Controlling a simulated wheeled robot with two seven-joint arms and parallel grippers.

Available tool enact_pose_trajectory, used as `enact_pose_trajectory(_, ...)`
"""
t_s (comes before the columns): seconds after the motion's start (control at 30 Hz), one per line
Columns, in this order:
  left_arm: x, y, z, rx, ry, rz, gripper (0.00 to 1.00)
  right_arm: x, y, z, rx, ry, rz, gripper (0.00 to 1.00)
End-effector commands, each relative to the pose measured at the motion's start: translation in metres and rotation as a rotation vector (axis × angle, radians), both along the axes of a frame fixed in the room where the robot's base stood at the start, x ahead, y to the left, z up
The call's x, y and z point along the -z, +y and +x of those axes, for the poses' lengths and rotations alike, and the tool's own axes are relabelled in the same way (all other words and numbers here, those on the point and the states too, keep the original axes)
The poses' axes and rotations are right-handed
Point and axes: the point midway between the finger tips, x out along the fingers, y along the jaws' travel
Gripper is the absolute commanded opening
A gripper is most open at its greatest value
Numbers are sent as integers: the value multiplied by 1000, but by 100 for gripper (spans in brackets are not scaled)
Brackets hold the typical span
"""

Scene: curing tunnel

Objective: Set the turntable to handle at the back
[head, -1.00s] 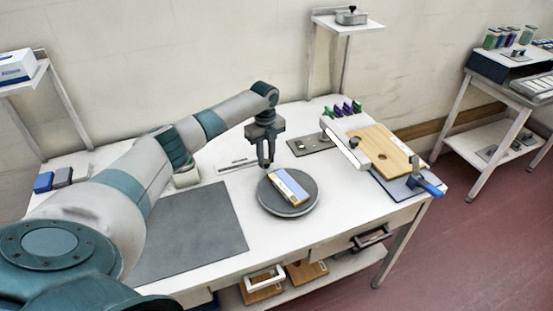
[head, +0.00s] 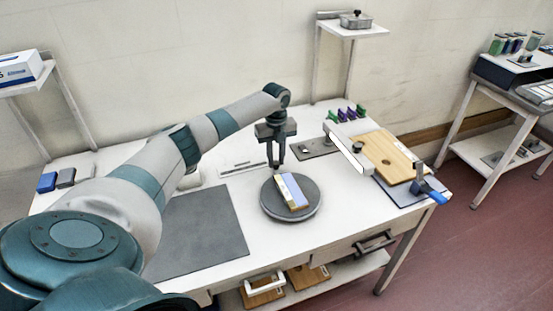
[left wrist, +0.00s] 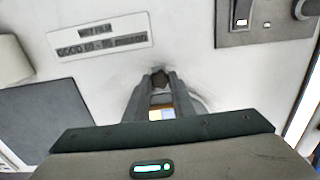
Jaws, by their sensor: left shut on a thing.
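The turntable (head: 270,207) is a dark grey round disc on the white table. A block (head: 292,190) with a pale blue-white top and tan sides lies on it, its long side running nearly front to back. My left gripper (head: 275,166) points down at the turntable's back edge, slightly left of its middle. In the left wrist view its fingers (left wrist: 160,82) are shut on a small dark piece, which appears to be the turntable's handle. The fingers mostly hide the handle, and it cannot be made out in the head view. My right gripper is not in view.
A dark grey mat (head: 200,232) lies left of the turntable. A label strip (head: 242,168) lies behind it. A grey plate (head: 318,147), a wooden board (head: 392,158) and a white bar (head: 348,150) are at the right. A raised shelf (head: 352,29) stands behind.

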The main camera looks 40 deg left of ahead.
Motion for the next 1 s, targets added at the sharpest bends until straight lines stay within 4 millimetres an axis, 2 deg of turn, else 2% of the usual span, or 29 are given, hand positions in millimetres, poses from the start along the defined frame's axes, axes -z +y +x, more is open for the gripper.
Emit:
enact_pose_trajectory(0.07, -1, 1, 1, -1, -3, 1, 0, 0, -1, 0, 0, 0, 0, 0)
enact_pose_trajectory(0.1, -1, 1, 1, -1, -3, 1, 25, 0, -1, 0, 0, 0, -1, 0)
enact_pose_trajectory(0.17, -1, 1, 1, -1, -2, 1, 39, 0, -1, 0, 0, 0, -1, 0)
enact_pose_trajectory(0.2, -1, 0, 0, -1, -1, 0, 41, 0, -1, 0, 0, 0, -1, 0)
enact_pose_trajectory(0.67, -6, 0, 1, 0, -2, 0, 41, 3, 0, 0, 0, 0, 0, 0)
enact_pose_trajectory(0.87, -27, 0, 1, 1, -4, 1, 41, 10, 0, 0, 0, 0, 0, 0)
enact_pose_trajectory(1.0, -51, 0, 1, -1, -5, 1, 41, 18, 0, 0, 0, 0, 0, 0)
